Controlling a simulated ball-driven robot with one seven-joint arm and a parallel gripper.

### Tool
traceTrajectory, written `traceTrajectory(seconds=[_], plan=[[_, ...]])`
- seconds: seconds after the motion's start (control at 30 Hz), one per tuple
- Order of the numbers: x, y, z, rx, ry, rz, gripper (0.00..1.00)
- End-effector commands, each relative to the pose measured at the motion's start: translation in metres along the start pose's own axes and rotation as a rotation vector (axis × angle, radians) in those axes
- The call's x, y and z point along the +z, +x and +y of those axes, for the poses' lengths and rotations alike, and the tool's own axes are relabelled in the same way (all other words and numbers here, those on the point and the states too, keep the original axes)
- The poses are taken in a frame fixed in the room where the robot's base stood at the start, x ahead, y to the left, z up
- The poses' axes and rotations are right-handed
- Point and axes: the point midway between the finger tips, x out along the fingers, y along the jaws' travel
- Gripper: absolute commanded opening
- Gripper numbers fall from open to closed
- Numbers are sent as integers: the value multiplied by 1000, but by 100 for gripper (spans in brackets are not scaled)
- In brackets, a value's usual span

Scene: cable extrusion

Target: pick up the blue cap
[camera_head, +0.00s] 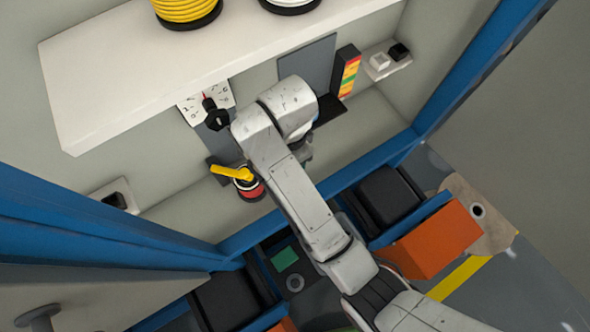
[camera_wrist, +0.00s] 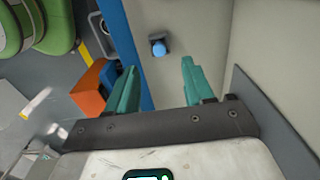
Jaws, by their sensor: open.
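The blue cap (camera_wrist: 158,48) shows in the wrist view as a small blue round shape. It sits on a dark square piece on a pale surface, beyond my fingertips and between them in the picture. I cannot make out the cap in the head view. My gripper (camera_wrist: 158,78) has two teal fingers spread wide apart, with nothing between them. The cap is apart from both fingers.
In the head view a yellow lever (camera_head: 232,173) on a red base and a black knob (camera_head: 217,118) with a dial stand left of my arm. A light stack (camera_head: 348,74) is to the right. A white shelf (camera_head: 95,90) juts out. Orange bins (camera_head: 438,240) are below.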

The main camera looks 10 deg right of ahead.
Motion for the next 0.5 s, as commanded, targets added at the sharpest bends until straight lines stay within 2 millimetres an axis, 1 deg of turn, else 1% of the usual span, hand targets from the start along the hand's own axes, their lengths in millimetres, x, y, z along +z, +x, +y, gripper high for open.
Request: traceTrajectory(seconds=[0.03, 0.1, 0.37, 0.5], plan=[[0, 9, 0, 3, 0, 0, 52], [0, 18, 1, 3, -1, 1, 52], [-2, 36, 1, 1, -1, 0, 52], [-6, 55, 3, 3, 0, 0, 52]])
